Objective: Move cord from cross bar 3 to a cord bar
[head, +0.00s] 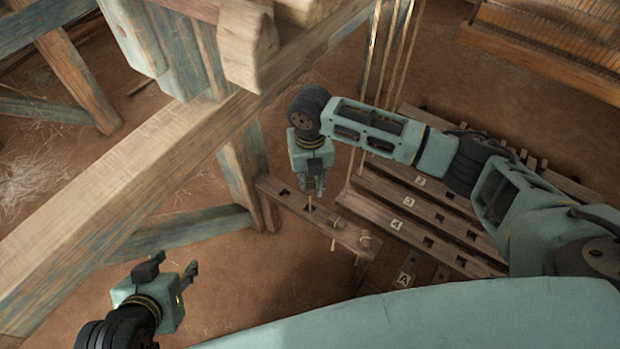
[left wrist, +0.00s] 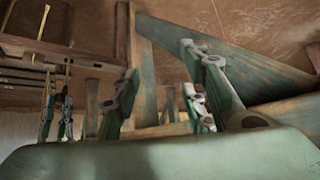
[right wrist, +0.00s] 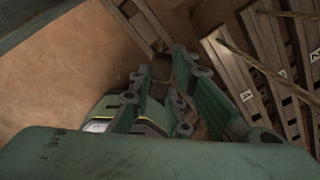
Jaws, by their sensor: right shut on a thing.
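My right gripper (head: 314,192) points down over a narrow brown slotted bar (head: 291,203). It is shut on a thin cord (head: 309,205), of which only a short piece shows below the fingertips. Cross bar 3 (head: 430,216) carries a label "3" and lies between the bars labelled 2 and 4, right of the gripper. My left gripper (head: 172,272) is open and empty at lower left, away from the bars. Its spread fingers show in the left wrist view (left wrist: 165,80).
A thick timber beam (head: 130,165) runs diagonally on the left, with posts below it. A reed-like frame (head: 550,45) is at upper right. Bare earth floor (head: 250,285) is free between the grippers.

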